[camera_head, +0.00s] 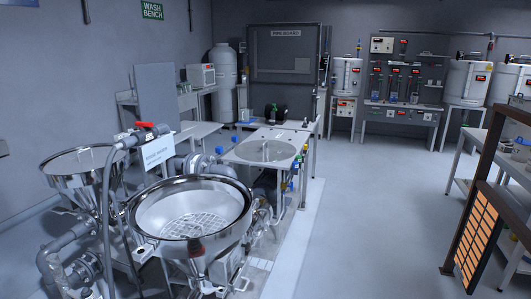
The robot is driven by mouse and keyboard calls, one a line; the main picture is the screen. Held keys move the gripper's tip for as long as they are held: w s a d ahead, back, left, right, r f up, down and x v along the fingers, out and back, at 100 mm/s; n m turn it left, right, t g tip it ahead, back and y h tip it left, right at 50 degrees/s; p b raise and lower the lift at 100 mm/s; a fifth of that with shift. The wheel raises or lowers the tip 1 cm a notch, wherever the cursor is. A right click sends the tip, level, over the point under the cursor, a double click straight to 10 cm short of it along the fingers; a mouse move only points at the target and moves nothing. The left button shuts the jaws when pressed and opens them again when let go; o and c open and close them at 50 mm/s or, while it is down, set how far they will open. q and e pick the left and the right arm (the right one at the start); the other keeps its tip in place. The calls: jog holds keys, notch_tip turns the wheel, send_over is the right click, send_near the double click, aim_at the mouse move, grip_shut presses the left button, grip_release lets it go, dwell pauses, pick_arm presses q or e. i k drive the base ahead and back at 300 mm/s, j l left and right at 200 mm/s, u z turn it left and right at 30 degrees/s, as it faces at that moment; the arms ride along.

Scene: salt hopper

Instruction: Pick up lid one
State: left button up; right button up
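No part is clearly marked as lid one. A steel hopper (147,213) stands open in the near left, with a perforated grate (195,226) inside its bowl and no lid on it. A second steel hopper (80,163) stands at the far left, and I cannot tell whether its top is covered. A flat grey round disc (265,151) sits on the bench behind the open hopper. It may be a lid or a recess in the bench top. Neither of my grippers is in view.
Pipes, a hose and a red-handled valve (146,125) crowd the hoppers. A white sign (158,150) stands between them. An orange-panelled dark frame (478,232) stands at the right. The floor (375,220) between is clear. Tanks and a control panel line the back wall.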

aim_at(260, 150)
jog(key=i+l+z, duration=0.65)
jog(key=i, duration=0.3)
jog(key=i+l, duration=0.1)
jog(key=i, duration=0.5)
jog(key=i+l, duration=0.15)
jog(key=i, duration=0.45)
jog(key=i+l+u, duration=0.1)
jog(key=i+u, duration=0.2)
jog(key=i, duration=1.25)
